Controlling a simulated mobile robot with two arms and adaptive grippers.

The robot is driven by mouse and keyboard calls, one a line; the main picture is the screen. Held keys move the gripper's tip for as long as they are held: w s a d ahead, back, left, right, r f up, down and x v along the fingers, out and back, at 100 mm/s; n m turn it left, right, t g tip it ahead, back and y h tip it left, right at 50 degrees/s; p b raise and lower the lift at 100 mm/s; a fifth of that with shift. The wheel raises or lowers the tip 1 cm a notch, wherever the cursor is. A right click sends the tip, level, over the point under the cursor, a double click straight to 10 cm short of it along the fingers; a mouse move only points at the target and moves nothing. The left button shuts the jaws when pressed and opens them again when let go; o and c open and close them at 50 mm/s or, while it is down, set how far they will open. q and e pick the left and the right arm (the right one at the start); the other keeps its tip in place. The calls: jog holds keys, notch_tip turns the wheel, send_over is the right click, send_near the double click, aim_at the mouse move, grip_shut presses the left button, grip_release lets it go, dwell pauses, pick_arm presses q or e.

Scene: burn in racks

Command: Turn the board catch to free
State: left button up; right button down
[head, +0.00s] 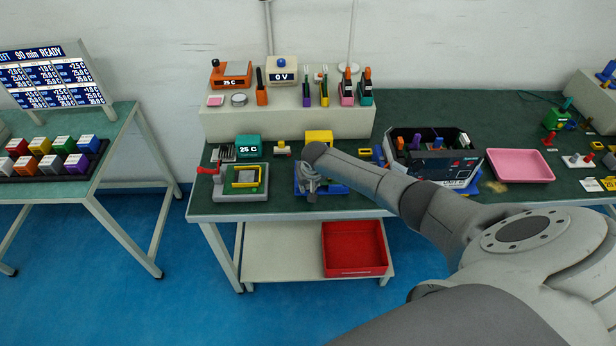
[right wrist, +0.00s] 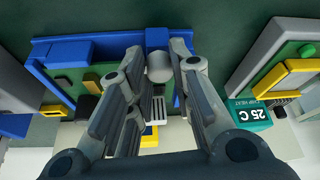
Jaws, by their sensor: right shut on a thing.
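A blue board holder (head: 334,189) lies on the green bench top, partly hidden under my right arm. In the right wrist view its blue rim (right wrist: 108,42) frames a green board (right wrist: 64,74) with a blue block and yellow parts. A pale grey rounded knob (right wrist: 160,68), which looks like the board catch, stands beside a blue block at the rim. My right gripper (head: 311,188) is over the holder's left end; in the right wrist view its fingers (right wrist: 160,75) are closed around the knob. The catch's exact angle is hard to tell. My left gripper is out of view.
A grey fixture (head: 240,195) with a red handle and yellow frame stands left of the holder. A teal 25 C display (head: 248,146) is behind it. A dark open unit (head: 433,168) and pink tray (head: 521,166) are to the right. A red bin (head: 354,270) is below.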

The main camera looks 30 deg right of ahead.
jog(key=m, duration=0.2)
jog(key=m+g+h+p, duration=0.1)
jog(key=m, duration=0.1)
jog(key=shift+w+a+m+h, duration=0.1)
jog(key=shift+a+m+h, duration=0.1)
jog(key=shift+m+h, duration=0.1)
jog(key=shift+m+g+h+b, duration=0.4)
jog(key=shift+m+g+b, duration=0.1)
jog(key=shift+m, duration=1.3)
jog(key=shift+w, duration=0.1)
jog(key=c, duration=1.6)
grip_release()
jog(key=shift+o, duration=0.2)
jog(key=v, duration=1.2)
